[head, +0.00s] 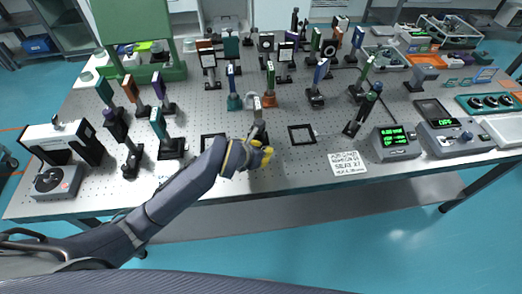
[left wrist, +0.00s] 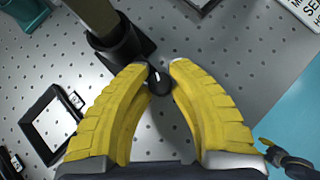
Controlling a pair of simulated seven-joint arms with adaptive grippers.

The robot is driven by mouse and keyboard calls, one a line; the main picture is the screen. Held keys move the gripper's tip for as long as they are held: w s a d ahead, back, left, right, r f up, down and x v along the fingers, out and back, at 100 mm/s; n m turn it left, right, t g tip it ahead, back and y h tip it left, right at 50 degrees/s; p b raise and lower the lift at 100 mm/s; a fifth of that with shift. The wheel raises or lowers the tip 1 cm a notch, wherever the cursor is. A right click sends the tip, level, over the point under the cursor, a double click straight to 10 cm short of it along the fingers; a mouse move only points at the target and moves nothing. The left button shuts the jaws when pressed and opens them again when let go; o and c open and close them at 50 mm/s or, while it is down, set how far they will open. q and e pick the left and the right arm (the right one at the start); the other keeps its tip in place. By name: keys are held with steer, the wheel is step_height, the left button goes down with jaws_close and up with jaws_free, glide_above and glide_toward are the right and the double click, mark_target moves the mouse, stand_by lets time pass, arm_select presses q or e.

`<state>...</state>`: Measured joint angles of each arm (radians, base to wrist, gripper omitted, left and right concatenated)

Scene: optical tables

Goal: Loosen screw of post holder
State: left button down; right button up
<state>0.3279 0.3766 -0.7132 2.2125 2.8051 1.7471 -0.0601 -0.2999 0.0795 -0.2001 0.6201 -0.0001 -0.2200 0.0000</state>
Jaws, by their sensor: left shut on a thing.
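The post holder (left wrist: 118,47) is a black cylinder on a dark base, with a tall mount rising from it. In the head view its mount (head: 257,106) stands upright just behind my left gripper (head: 263,153). The holder's screw has a round black knob (left wrist: 159,82) with a white mark, facing the gripper. The yellow fingers of my left gripper, also in the left wrist view (left wrist: 159,68), are shut on this knob, one tip on each side. In the head view the gripper hides the knob.
A flat square black frame (head: 302,134) lies right of the holder, and another (left wrist: 40,127) lies on its left. A printed white sign (head: 347,163) lies near the front edge. Several upright optics stand behind on the perforated table (head: 310,168). A meter (head: 396,142) stands at the right.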

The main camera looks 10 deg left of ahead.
arm_select(q)
steer(key=shift+m, duration=0.3)
steer(key=c, duration=1.2)
jaws_free()
steer(key=shift+v, duration=3.75)
steer(key=shift+a, duration=0.15)
